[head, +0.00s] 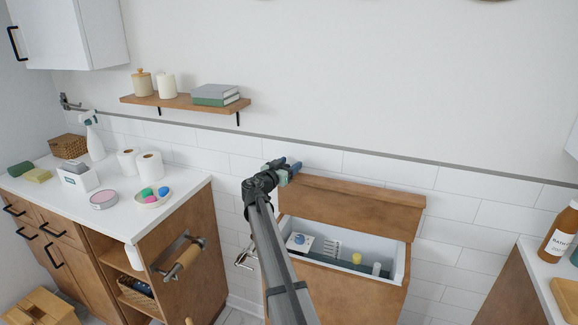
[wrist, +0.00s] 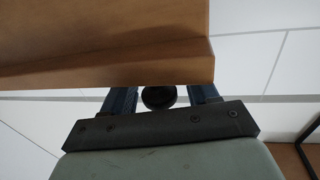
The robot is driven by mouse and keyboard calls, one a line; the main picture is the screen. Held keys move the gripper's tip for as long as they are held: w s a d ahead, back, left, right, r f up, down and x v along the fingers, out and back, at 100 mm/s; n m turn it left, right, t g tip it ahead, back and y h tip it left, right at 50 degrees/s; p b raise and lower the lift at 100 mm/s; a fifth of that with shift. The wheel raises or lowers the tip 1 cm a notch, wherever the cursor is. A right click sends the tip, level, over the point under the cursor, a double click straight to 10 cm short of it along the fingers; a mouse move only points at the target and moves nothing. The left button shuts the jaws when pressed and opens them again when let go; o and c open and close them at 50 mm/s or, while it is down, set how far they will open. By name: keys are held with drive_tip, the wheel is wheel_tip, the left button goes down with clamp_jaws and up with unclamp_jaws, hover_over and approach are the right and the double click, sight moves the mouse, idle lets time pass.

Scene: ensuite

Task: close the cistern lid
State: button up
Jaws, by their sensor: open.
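The brown wooden cistern lid (head: 350,207) stands raised at the back of the cistern (head: 402,262), against the tiled wall. The cistern is open, and its white inside shows a white fitting with a blue knob, a yellow part and a grey part. My gripper (head: 292,166) is at the upper left corner of the lid. In the wrist view the lid's wooden edge (wrist: 110,45) fills the upper left, just beyond the blue fingers of my gripper (wrist: 162,92). The fingers are apart, with a dark round shape showing between them. I cannot tell whether they touch the lid.
A white counter (head: 185,190) with toilet rolls, a spray bottle and a dish stands at left. A paper holder (head: 180,257) sticks out from its side. A shelf (head: 180,102) hangs above. Another counter with a brown bottle (head: 560,232) is at right.

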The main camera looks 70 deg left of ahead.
drive_tip(key=shift+w, duration=0.1)
clamp_jaws()
idle(0.6)
